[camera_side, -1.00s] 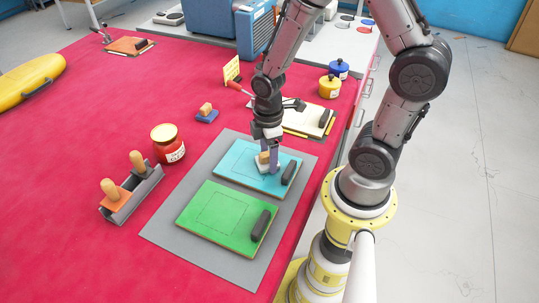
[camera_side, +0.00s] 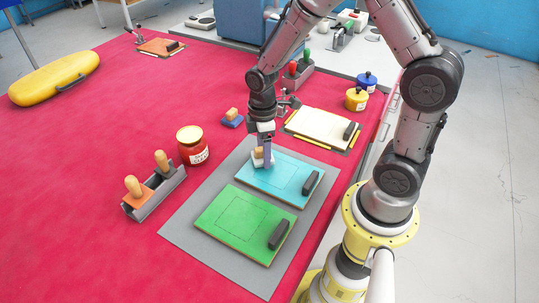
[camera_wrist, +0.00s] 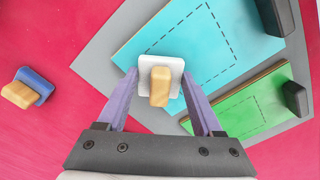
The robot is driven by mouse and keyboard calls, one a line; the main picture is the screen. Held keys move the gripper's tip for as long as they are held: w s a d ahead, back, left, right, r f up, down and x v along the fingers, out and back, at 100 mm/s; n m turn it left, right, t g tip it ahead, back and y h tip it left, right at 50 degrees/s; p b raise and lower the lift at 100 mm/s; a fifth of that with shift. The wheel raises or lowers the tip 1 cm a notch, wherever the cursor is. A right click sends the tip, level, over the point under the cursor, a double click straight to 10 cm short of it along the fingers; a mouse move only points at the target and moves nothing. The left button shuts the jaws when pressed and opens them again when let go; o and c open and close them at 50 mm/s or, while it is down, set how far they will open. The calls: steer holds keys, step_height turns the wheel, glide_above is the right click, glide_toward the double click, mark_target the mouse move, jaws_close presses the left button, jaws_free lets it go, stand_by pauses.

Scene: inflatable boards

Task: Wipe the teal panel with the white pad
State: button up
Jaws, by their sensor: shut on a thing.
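The teal panel (camera_side: 292,181) lies on the grey mat, with a dashed rectangle on its face and a dark block at its right end. It also shows in the wrist view (camera_wrist: 210,45). In the wrist view the pad (camera_wrist: 146,67) overlaps the panel's edge. Whether the pad's underside touches the panel is hidden.
A green panel (camera_side: 238,222) lies beside the teal one on the grey mat (camera_side: 190,220). A red jar (camera_side: 193,148), a grey holder with wooden-handled tools (camera_side: 155,195) and a blue pad (camera_side: 232,121) stand left. A cream board (camera_side: 320,125) lies behind.

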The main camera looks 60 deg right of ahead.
steer(key=shift+r, duration=3.55)
